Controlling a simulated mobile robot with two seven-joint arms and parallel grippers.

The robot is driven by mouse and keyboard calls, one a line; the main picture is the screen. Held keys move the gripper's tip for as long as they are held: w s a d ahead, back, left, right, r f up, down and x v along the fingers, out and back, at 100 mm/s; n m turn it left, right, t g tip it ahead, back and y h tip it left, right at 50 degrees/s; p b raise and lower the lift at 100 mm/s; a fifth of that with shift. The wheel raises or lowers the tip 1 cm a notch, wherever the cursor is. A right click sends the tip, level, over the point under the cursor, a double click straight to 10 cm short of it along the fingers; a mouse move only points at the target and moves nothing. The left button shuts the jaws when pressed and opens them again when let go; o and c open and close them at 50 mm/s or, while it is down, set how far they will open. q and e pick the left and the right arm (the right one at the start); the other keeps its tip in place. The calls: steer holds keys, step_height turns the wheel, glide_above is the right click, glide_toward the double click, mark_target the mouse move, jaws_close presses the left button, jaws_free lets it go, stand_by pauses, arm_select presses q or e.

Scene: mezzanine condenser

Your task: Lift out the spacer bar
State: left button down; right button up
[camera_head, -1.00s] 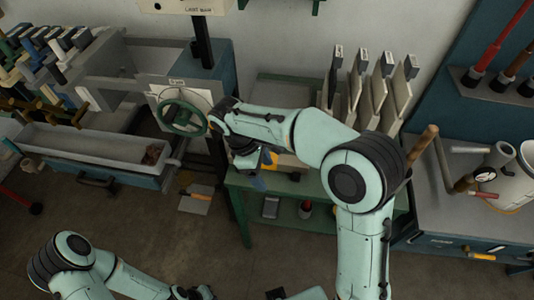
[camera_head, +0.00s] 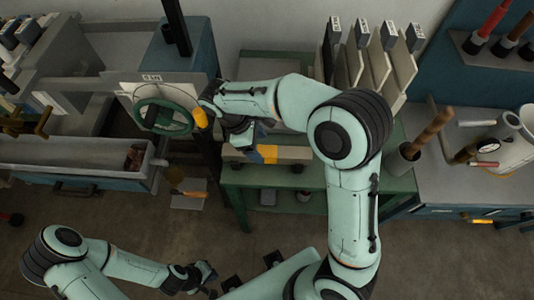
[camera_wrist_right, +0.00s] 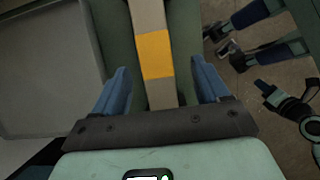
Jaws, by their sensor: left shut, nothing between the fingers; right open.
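A beige bar with an orange-yellow band, which looks like the spacer bar (camera_head: 291,154), lies at the front of the green table. In the right wrist view the bar (camera_wrist_right: 153,55) runs lengthwise between my right gripper's blue fingers. My right gripper (camera_head: 250,140) is open over the band end of the bar, with a gap on both sides; it also shows in the wrist view (camera_wrist_right: 159,75). The wrist hides part of the bar in the head view. My left gripper (camera_head: 208,273) is shut and empty, low over the floor at the bottom.
A green handwheel (camera_head: 163,108) with an orange knob (camera_head: 200,117) stands just left of my right gripper. A grey trough (camera_head: 75,155) is further left. Upright beige plates (camera_head: 375,70) stand behind the green table (camera_head: 240,185). A wooden-handled tool in a cup (camera_head: 402,158) is at right.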

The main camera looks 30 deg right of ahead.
mark_target(267, 151)
steer(key=x, duration=0.5)
steer(key=shift+d, duration=0.45)
steer(key=shift+w, duration=0.1)
jaws_close()
